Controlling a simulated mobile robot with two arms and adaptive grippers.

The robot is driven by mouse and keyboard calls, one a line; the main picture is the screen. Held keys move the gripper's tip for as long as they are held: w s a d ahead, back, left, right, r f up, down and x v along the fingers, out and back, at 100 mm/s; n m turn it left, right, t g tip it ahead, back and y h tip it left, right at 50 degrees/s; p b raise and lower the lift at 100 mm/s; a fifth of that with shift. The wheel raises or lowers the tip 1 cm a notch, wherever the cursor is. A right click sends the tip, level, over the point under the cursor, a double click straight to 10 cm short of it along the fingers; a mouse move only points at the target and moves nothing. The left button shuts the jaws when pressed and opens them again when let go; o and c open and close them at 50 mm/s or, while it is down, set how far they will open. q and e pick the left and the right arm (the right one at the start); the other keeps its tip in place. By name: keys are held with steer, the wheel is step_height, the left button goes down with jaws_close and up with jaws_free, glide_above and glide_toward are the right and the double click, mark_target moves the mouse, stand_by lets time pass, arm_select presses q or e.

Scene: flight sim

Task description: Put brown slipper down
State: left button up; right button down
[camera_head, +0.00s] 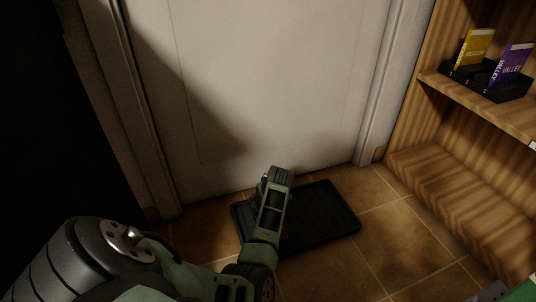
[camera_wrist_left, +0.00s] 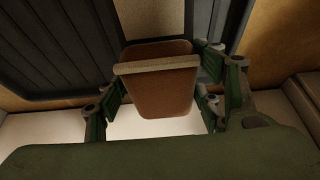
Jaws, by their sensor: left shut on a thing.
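The brown slipper (camera_wrist_left: 155,92), reddish brown with a tan edge, is between the green fingers of my left gripper (camera_wrist_left: 165,85) in the left wrist view. The left gripper is shut on it. In the head view my left gripper (camera_head: 274,190) is over the black tray (camera_head: 325,212) on the floor by the door, and it hides the slipper there. The ribbed tray also shows in the left wrist view (camera_wrist_left: 45,50). I cannot tell whether the slipper touches the tray. My right gripper is not in view.
A pale door (camera_head: 270,80) stands directly behind the tray. A wooden shelf unit (camera_head: 460,195) is on the right, with a black holder (camera_head: 487,82) containing a yellow book (camera_head: 473,49) and a purple book (camera_head: 511,64). Tiled floor (camera_head: 400,235) is clear right of the tray.

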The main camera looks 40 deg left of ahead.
arm_select(q)
steer(key=shift+a+f+b, duration=0.15)
steer(key=shift+f+b, duration=0.15)
steer(key=shift+f, duration=0.05)
step_height(320, 180, down, 3)
steer(key=b, duration=0.3)
steer(key=shift+f, duration=0.3)
steer(key=shift+r, duration=0.15)
steer(key=o, duration=1.2)
steer(key=shift+o, duration=0.2)
